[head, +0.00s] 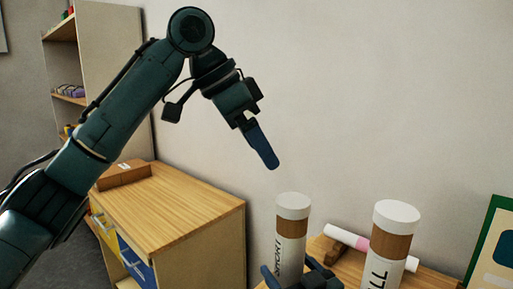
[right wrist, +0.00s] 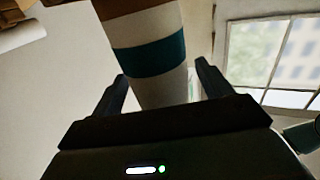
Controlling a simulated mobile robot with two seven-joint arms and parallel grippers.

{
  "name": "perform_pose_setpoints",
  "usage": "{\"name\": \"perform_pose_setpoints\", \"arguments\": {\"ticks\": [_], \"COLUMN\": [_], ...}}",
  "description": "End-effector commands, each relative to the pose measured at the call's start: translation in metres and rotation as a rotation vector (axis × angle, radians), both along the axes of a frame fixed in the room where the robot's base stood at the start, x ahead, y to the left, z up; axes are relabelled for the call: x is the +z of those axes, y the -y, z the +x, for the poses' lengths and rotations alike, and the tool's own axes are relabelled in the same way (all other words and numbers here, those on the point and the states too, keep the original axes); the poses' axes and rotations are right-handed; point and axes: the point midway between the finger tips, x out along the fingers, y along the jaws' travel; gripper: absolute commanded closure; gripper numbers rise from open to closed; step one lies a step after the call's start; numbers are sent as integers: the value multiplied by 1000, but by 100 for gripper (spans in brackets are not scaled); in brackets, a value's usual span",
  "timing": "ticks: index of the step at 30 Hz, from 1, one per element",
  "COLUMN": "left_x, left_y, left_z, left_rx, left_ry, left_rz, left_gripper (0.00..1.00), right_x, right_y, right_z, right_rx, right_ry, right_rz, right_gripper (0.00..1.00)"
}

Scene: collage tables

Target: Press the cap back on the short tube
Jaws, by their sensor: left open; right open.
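The short tube (head: 291,252) stands upright at the bottom centre of the head view, with a "SHORT" label. Its white cap (head: 293,203) sits on its top; I cannot tell how far down it is pressed. My right gripper (head: 301,277) is low at the tube, open, its fingers on either side of it. In the right wrist view a tube with a teal band (right wrist: 150,55) stands between the open fingers, with a gap visible at the right finger. My left gripper (head: 264,147) is open and empty, above and slightly left of the cap, fingers pointing down.
A taller tube with a white cap (head: 397,214) stands close on the right. A white and pink roll (head: 345,238) lies behind the tubes. A wooden cabinet (head: 180,207) stands at left, and a green-edged board (head: 490,240) at far right.

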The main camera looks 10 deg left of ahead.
Motion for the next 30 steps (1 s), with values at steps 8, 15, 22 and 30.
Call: {"name": "perform_pose_setpoints", "arguments": {"ticks": [8, 15, 22, 30], "left_x": [-9, -13, -14, -14], "left_y": [0, 0, 0, 0], "left_z": [0, 0, 0, 0], "left_rx": [0, 0, 0, 0], "left_ry": [0, 0, 0, 0], "left_rz": [0, 0, 0, 0], "left_gripper": [17, 17, 17, 17], "right_x": [-3, -2, 0, 0], "right_y": [35, 56, 61, 61], "right_z": [-54, -85, -92, -92], "right_rx": [0, 0, 0, 0], "right_ry": [-1, -1, -1, 0], "right_rz": [-4, -3, -1, 0], "right_gripper": [22, 22, 22, 22]}}
